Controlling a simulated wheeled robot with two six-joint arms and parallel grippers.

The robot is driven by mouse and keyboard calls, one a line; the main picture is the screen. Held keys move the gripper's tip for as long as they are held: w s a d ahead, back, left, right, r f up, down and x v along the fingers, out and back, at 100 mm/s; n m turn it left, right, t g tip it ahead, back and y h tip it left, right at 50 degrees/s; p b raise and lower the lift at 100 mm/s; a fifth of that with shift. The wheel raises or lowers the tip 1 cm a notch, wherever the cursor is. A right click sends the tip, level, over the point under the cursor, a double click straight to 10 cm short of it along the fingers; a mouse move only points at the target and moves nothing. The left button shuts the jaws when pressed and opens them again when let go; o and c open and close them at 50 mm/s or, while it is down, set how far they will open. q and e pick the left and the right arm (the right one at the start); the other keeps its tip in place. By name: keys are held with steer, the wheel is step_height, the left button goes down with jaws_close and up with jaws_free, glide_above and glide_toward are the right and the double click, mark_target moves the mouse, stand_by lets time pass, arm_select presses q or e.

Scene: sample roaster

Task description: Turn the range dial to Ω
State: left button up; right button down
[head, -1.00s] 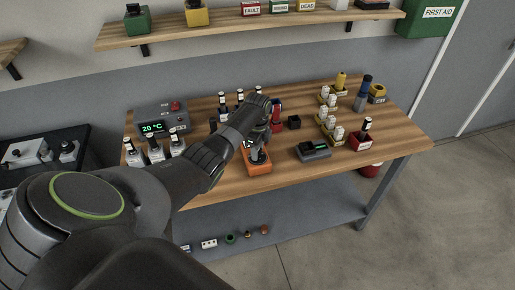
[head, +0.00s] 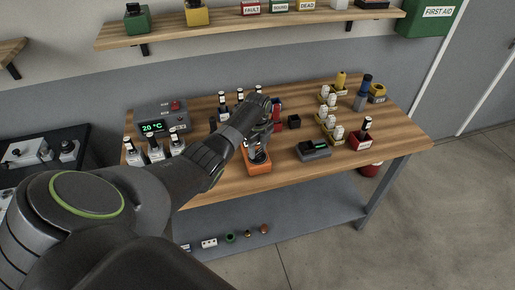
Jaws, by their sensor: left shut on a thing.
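An orange meter (head: 258,168) lies on the wooden bench near its front edge. My left gripper (head: 257,154) points down over the meter from behind. Its fingers are at the dark round dial on the meter's face and are shut on it. The gripper and wrist hide most of the dial, so its pointer and the marks around it cannot be read. The upper part of the meter is also hidden behind the gripper. My right gripper is not in view.
A temperature box (head: 161,119) reading 20 °C and several bottles stand at the left. Bare wood (head: 215,190) lies left of the meter.

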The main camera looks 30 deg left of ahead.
mark_target(258, 151)
arm_select(q)
steer(key=o, duration=1)
steer(key=shift+r, duration=0.1)
step_height(258, 151, up, 17)
steer(key=shift+r, duration=0.2)
steer(key=shift+f, duration=0.1)
